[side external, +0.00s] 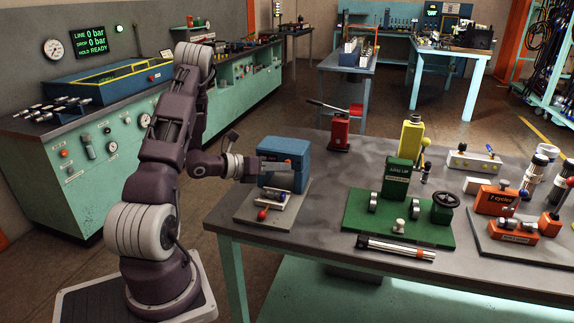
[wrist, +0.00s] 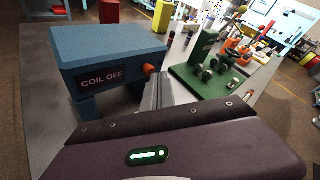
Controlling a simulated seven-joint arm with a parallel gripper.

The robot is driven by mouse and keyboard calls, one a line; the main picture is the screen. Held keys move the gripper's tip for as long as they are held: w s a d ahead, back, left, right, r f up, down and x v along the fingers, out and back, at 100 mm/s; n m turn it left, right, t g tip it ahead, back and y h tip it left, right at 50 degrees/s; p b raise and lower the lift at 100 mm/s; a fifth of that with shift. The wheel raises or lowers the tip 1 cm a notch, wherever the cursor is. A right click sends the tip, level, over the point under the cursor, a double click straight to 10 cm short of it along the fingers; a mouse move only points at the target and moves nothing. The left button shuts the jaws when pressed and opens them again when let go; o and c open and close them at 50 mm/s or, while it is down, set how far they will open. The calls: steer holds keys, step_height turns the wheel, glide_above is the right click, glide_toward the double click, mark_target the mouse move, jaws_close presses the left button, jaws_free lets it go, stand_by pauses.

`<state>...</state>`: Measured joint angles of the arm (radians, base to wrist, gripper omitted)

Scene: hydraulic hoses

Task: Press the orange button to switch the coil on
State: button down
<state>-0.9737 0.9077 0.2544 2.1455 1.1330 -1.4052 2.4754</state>
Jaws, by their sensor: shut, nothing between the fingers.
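The blue coil box (side external: 284,150) stands on a grey base plate near the table's left end. In the wrist view the box (wrist: 105,50) has a dark display reading "COIL OFF" (wrist: 102,77). The orange button (wrist: 149,69) sticks out at the right end of the box's near face. My gripper (wrist: 163,80) is shut and empty, its grey fingers pointing toward the box just right of the button. Whether the fingertips touch the button cannot be told. In the side view my gripper (side external: 291,166) is in front of the box and hides part of its face.
A lever with a red ball (side external: 262,214) sits on the grey base below my gripper. A green fixture (side external: 398,190) with a handwheel stands to the right, with a metal cylinder (side external: 395,248) in front. A red jack (side external: 340,132) and a yellow device (side external: 411,142) stand behind.

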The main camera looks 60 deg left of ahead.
steer(key=shift+w+a, duration=0.3)
steer(key=shift+a, duration=0.05)
steer(key=shift+s+d, duration=0.1)
steer(key=shift+d, duration=0.1)
stand_by(0.4)
steer(key=s+d, duration=0.4)
steer(key=shift+s+d, duration=0.15)
steer(key=shift+s, duration=0.05)
steer(key=shift+w, duration=0.1)
